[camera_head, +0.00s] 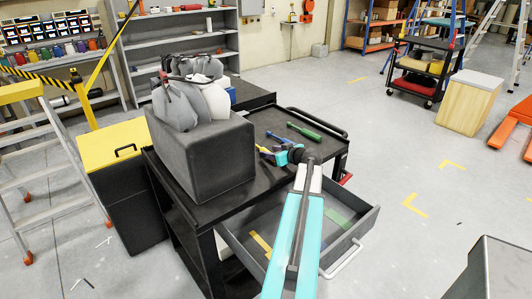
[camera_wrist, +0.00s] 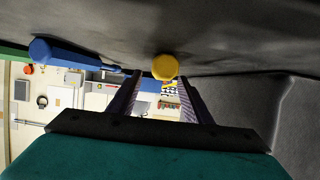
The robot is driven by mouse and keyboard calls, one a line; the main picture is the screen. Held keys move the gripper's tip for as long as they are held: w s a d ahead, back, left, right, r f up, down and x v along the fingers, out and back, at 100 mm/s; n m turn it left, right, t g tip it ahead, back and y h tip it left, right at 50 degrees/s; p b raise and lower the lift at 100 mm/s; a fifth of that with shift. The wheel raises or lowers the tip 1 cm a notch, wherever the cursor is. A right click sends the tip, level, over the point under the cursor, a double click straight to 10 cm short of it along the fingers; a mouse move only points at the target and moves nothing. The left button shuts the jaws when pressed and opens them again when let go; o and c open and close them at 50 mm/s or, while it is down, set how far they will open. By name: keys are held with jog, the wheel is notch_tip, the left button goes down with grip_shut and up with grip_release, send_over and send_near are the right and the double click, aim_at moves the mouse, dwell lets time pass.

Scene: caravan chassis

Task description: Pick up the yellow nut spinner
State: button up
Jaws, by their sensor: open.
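The yellow nut spinner (camera_wrist: 165,67) shows end-on in the wrist view as a yellow knob, between and just beyond my fingertips. In the head view only a small yellow bit (camera_head: 263,149) shows beside the jaws; the rest is hidden. My gripper (camera_head: 270,157) is open, low over the black cart top (camera_head: 239,190). In the wrist view its two fingers (camera_wrist: 160,78) stand apart on either side of the yellow end, with nothing held. I cannot tell whether a finger touches it.
A blue-handled tool (camera_head: 278,137) and a green-handled tool (camera_head: 304,131) lie just behind. A large dark grey block (camera_head: 205,160) stands left of my gripper. An open drawer (camera_head: 335,250) with flat yellow and green pieces juts out below my arm.

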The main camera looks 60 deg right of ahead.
aim_at(266, 150)
jog(key=p+x, duration=0.1)
jog(key=x, duration=0.2)
jog(key=shift+r, duration=0.2)
jog(key=shift+w+d+f, duration=0.1)
jog(key=shift+w+f, duration=0.2)
jog(key=shift+w, duration=0.1)
jog(key=shift+c, duration=0.4)
grip_shut()
